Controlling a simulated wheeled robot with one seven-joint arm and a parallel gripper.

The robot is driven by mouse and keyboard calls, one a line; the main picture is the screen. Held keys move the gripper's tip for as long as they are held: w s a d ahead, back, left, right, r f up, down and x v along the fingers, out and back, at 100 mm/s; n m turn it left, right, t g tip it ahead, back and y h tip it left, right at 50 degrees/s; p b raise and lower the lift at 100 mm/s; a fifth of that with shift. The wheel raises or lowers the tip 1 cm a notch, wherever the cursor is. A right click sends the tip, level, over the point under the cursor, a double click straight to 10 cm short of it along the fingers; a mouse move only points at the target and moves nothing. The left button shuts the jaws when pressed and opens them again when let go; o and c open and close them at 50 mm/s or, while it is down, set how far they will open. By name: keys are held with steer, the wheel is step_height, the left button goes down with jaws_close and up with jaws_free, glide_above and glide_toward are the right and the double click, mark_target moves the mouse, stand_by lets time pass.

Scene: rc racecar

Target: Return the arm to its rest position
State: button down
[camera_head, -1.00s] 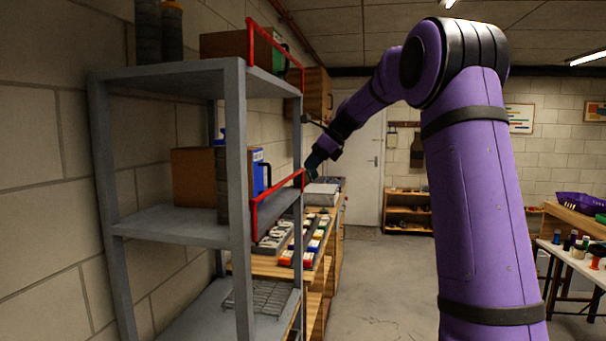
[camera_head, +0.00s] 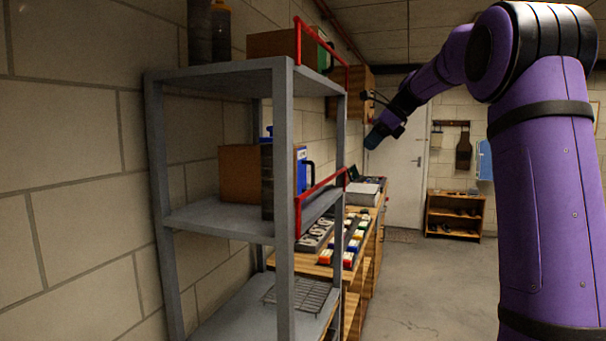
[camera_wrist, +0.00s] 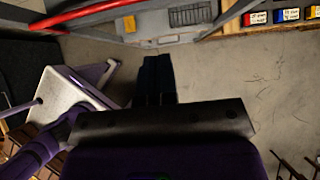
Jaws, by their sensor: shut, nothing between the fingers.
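My purple arm fills the right side of the head view and reaches left toward the shelf unit. My gripper (camera_head: 375,138) points down and left in the head view, just right of the shelf unit and above the workbench. In the wrist view my gripper (camera_wrist: 157,62) shows as dark fingers close together, shut and empty, over bare grey floor. It is apart from the shelf.
A grey metal shelf unit (camera_head: 285,170) with red rails (camera_head: 320,195) stands at left, holding boxes and a blue container (camera_head: 301,168). A wooden workbench (camera_head: 325,265) stands behind it. The floor (camera_head: 420,280) at centre is clear. A low wooden rack (camera_head: 454,214) stands near the door (camera_head: 404,170).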

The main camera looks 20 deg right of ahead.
steer(key=s+a+f+n+g+h, duration=0.1)
steer(key=s+a+f+n+h, duration=0.2)
steer(key=s+a+n, duration=1.2)
steer(key=s+a+f+n+h, duration=0.1)
steer(key=s+a+f+n, duration=0.1)
steer(key=s+f+n, duration=0.2)
steer(key=s+a+f+n, duration=0.2)
steer(key=s+f+n, duration=0.2)
steer(key=s, duration=0.6)
steer(key=s+a+f+n+h, duration=0.1)
steer(key=s+f+n, duration=0.3)
steer(key=s, duration=0.4)
steer(key=shift+a+t+h, duration=0.3)
steer(key=shift+a, duration=0.25)
steer(key=shift+s, duration=0.1)
